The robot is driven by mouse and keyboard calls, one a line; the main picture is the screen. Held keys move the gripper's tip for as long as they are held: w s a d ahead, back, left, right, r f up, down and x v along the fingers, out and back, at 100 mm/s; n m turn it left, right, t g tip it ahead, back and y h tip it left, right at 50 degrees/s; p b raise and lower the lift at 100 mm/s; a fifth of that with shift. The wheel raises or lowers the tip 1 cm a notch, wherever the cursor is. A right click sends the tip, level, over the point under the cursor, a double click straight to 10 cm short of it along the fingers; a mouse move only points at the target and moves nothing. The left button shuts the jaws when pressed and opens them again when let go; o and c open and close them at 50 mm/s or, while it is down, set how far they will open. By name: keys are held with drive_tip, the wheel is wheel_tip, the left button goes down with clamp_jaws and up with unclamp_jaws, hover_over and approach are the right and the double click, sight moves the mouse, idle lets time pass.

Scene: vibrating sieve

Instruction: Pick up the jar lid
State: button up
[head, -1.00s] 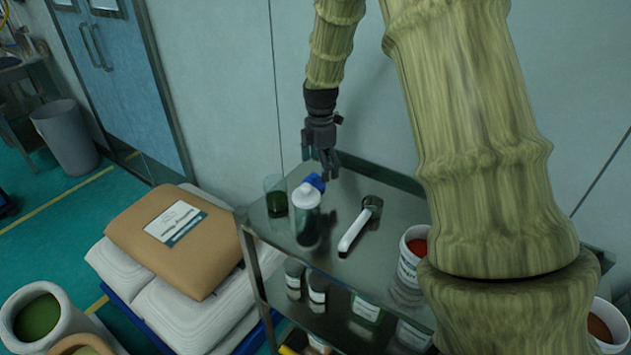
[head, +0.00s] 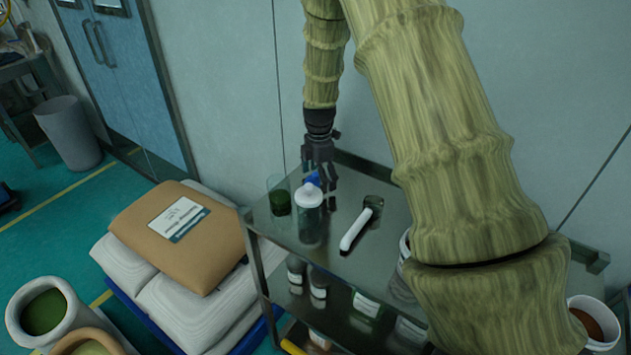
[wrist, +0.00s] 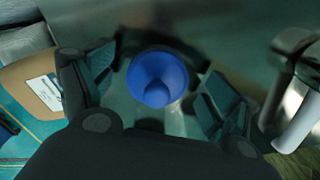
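A white jar lid (head: 309,193) sits on top of a clear jar (head: 311,226) on the cart's top shelf. I cannot make the lid out in the wrist view. A blue funnel (head: 312,179) stands just behind the jar. In the wrist view the funnel (wrist: 157,78) is between the two fingers, with its wide mouth facing the camera. My gripper (head: 322,188) is just behind and to the right of the lid, apart from it as far as I can see. Its fingers are spread open in the wrist view (wrist: 155,90), with no visible contact on the funnel.
A cup of dark green contents (head: 279,202) stands left of the jar. A scoop with a white handle (head: 356,230) lies to the right and also shows in the wrist view (wrist: 298,128). The metal cart (head: 350,180) has bottles below. Sacks (head: 181,237) lie left.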

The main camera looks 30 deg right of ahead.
sight(315, 174)
drive_tip(key=c, duration=0.7)
drive_tip(key=shift+o, duration=0.2)
drive_tip(key=shift+r, duration=0.1)
drive_tip(key=shift+a+r+b, duration=0.55)
drive_tip(key=shift+r+b, duration=0.45)
drive_tip(key=shift+r, duration=8.05)
drive_tip(key=s+a+f+m+p, duration=0.1)
drive_tip(key=a+f+m+p, duration=0.2)
drive_tip(key=a+p, duration=0.9)
wheel_tip(315, 174, down, 6)
drive_tip(key=b, duration=0.3)
drive_tip(key=shift+d+f, duration=0.2)
drive_tip(key=shift+d, duration=0.05)
